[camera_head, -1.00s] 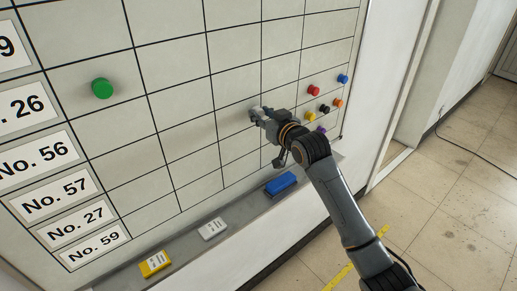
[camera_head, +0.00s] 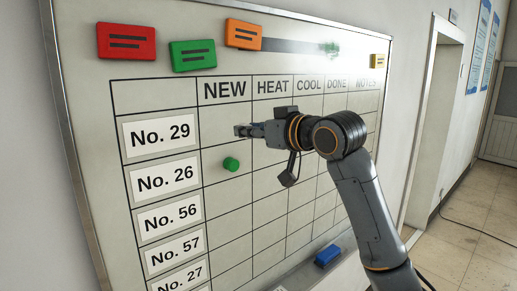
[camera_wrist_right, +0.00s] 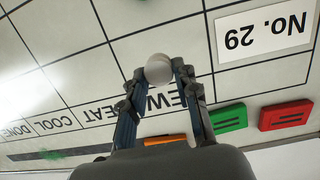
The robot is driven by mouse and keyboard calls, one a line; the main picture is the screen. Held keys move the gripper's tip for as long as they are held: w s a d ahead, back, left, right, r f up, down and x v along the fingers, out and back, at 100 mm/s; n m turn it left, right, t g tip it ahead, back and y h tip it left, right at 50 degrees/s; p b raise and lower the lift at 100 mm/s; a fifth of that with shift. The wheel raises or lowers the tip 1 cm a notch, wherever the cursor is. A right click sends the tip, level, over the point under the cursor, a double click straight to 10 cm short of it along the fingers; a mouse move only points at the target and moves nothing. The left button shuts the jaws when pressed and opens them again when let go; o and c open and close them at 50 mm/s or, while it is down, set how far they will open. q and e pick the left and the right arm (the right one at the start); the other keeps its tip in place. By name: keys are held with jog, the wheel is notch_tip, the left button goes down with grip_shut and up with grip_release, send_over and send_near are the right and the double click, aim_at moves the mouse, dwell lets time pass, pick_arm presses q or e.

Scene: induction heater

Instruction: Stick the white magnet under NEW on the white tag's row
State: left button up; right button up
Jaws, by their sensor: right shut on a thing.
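The whiteboard (camera_head: 222,240) has a NEW heading (camera_head: 224,90) above its first blank column. My right gripper (camera_head: 240,131) appears in front of the No. 29 row, under NEW. In the right wrist view my right gripper (camera_wrist_right: 158,76) is shut on the round white magnet (camera_wrist_right: 158,67), held between the fingertips. In the head view the magnet cannot be made out against the pale board. I cannot tell whether it touches the board. A green magnet (camera_head: 231,164) sits under NEW in the No. 26 row. The white tag is not clearly in view.
Row labels such as No. 29 (camera_head: 160,134) run down the board's left side. Red (camera_head: 126,42), green (camera_head: 193,55) and orange (camera_head: 243,34) labelled blocks sit along the top. A blue eraser (camera_head: 327,255) lies on the lower ledge. HEAT and COOL cells are largely empty.

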aim_at(241, 124)
jog(key=w, duration=0.1)
jog(key=a+p, duration=0.1)
jog(key=w, duration=0.1)
jog(key=shift+w+a+r, duration=0.25)
jog(key=shift+w+a, duration=0.05)
jog(key=shift+a, duration=0.05)
jog(key=shift+w+a+p, duration=0.4)
jog(key=shift+w+a, duration=0.2)
jog(key=shift+a, duration=0.05)
pick_arm(q)
jog(key=shift+w+d+r, duration=0.1)
jog(key=shift+r, duration=0.85)
pick_arm(e)
jog(key=shift+w, duration=0.15)
jog(key=shift+f, duration=0.1)
jog(key=shift+w+a, duration=0.15)
jog(key=o, duration=1.2)
